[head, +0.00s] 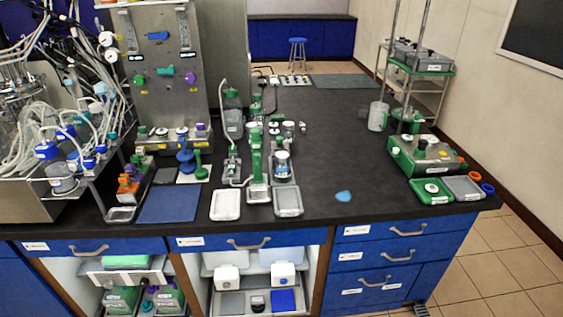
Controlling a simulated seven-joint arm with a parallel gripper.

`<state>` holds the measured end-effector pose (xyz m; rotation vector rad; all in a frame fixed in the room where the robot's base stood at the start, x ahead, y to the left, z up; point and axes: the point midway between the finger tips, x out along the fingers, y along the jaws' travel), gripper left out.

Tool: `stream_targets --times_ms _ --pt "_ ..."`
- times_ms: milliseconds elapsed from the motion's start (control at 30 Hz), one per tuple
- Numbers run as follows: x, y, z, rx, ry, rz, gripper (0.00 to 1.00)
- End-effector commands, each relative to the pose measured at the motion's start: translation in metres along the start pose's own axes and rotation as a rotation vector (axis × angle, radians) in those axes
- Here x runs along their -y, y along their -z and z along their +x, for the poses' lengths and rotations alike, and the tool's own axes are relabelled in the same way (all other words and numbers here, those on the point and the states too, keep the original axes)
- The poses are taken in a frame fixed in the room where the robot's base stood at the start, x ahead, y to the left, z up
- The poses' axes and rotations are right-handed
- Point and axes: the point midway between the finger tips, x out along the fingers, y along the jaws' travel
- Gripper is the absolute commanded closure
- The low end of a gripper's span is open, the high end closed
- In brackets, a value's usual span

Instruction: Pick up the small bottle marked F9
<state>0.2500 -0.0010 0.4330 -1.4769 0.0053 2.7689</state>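No marking F9 is legible; the labels are too small to read, so I cannot tell which bottle bears it. A small clear bottle (282,163) stands in a grey tray at the middle of the black bench. Several more small bottles (289,130) stand just behind it, partly hidden by one another and by green-topped equipment. A larger green-capped bottle (233,115) stands to their left. My gripper is not in view.
The black bench (340,150) is clear right of the middle, except for a light blue patch (343,197) near the front. A white tray (226,205) and a grey tray (287,202) lie at the front edge. Tubing and a steel panel (160,55) crowd the left; a green-sided box (427,155) stands right.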

Motion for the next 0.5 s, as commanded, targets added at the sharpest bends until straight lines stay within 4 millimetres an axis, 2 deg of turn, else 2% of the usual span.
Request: stream_targets --times_ms 367,500 --pt "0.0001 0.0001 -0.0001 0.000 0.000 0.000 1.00" --pt "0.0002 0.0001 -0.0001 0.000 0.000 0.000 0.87"
